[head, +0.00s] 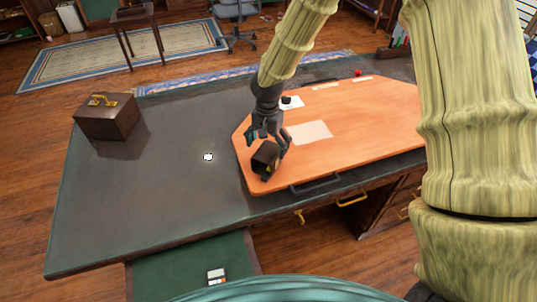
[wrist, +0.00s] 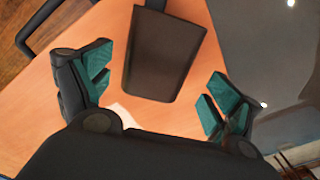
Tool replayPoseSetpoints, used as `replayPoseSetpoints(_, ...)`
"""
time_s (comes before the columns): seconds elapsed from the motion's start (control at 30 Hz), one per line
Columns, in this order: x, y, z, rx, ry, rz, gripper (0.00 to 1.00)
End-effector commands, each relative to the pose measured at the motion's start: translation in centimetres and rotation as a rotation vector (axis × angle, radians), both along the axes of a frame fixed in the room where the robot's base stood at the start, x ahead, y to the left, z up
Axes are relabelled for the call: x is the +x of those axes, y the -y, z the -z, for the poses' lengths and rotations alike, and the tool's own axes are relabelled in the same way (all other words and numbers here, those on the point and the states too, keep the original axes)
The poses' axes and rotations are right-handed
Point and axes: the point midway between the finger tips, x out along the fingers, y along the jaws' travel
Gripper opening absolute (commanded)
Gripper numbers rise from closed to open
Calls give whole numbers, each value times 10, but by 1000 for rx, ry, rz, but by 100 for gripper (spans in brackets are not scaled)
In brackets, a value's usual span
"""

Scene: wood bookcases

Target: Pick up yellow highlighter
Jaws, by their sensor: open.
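My gripper (head: 267,143) is open above the near left corner of the orange board, with its fingers on either side of a dark brown box-like object (head: 263,158). In the wrist view, the open gripper (wrist: 157,98) has teal finger pads, and the brown object (wrist: 168,52) lies between and ahead of them. I cannot tell whether the fingers touch it. A small yellow spot shows by the brown object in the head view, too small to identify. I cannot make out a yellow highlighter for certain in either view.
The orange board (head: 365,125) lies on a dark desk (head: 150,190), with a pale paper sheet (head: 310,132) on it. A brown box with a gold handle (head: 107,117) stands far left. A small white item (head: 208,157) lies on the otherwise clear left desk area.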

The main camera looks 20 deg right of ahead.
Motion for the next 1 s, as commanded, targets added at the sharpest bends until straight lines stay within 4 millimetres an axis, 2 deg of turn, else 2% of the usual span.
replayPoseSetpoints(0.27, -1, 0, 9, 0, -1, -2, 91)
replayPoseSetpoints(0.7, -2, 2, 48, 0, 0, -5, 91)
replayPoseSetpoints(1.0, -2, 2, 55, 1, 1, -4, 91)
